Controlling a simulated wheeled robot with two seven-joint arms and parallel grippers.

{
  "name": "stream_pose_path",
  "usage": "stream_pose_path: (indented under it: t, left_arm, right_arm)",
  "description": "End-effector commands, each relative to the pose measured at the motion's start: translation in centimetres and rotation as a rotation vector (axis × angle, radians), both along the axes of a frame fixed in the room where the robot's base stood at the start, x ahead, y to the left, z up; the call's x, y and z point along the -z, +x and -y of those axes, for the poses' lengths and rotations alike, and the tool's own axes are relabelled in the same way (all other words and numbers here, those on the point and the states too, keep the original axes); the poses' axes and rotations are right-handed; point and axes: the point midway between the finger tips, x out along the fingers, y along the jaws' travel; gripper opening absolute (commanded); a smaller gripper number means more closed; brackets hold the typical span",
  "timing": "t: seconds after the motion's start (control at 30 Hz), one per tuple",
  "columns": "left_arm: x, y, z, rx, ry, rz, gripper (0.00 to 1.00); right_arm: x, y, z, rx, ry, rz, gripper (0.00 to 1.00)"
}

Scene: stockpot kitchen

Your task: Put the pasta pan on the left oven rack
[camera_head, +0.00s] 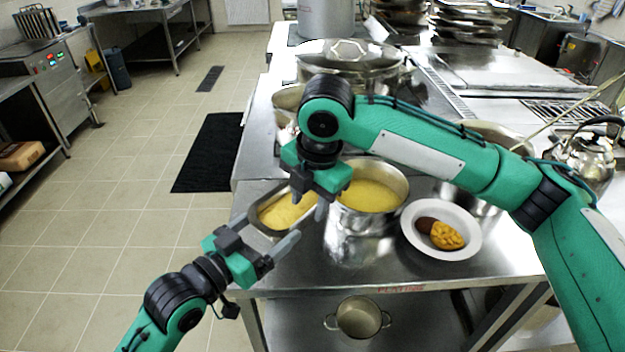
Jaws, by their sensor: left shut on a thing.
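The pasta pan (268,233) is an oblong metal pan with yellow food in it, at the left front edge of the steel counter. My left gripper (264,234) is at its near left end, with fingers on either side, shut on the pan. My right gripper (310,200) hangs above the pan's far right end, beside a round pot. Its fingers are apart and I see nothing between them. Whether it touches the pan is unclear. No oven rack is in view.
A round pot of yellow food (392,222) stands right of the pan. A white plate (412,239) with brown and yellow food is further right. A small pot (359,317) sits on the shelf below. A large lidded pan (352,62) is behind. Left floor is open, with a black mat (208,155).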

Motion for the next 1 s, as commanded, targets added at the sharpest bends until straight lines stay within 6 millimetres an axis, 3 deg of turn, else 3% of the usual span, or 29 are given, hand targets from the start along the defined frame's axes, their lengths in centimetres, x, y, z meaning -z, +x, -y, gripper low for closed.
stream_pose_path:
  t: [0.1, 0.3, 0.7, 0.73, 0.9, 1.0]
  left_arm:
    - [-0.2, 0.0, 0.0, 0.0, -0.002, 0.004, 0.28]
    - [-0.2, 0.0, 0.0, 0.0, -0.002, 0.004, 0.28]
    - [-0.2, 0.0, 0.0, 0.0, -0.002, 0.004, 0.28]
    - [-0.2, 0.0, 0.0, 0.0, -0.002, 0.004, 0.28]
    - [-0.2, 0.0, 0.0, 0.001, -0.002, 0.004, 0.28]
    - [-0.2, -0.1, 0.1, 0.002, -0.002, 0.002, 0.28]
  right_arm:
    - [2.2, 0.2, -0.2, 0.002, -0.001, -0.002, 0.39]
    - [4.5, 0.5, -0.5, 0.001, 0.001, -0.001, 0.39]
    - [5.3, 0.6, -0.7, 0.001, 0.002, 0.0, 0.39]
    - [5.3, 0.6, -0.7, 0.001, 0.002, 0.0, 0.37]
    - [5.3, 0.6, -0.7, 0.001, 0.002, 0.0, 0.04]
    - [5.3, 0.6, -0.7, 0.001, 0.002, 0.0, 0.0]
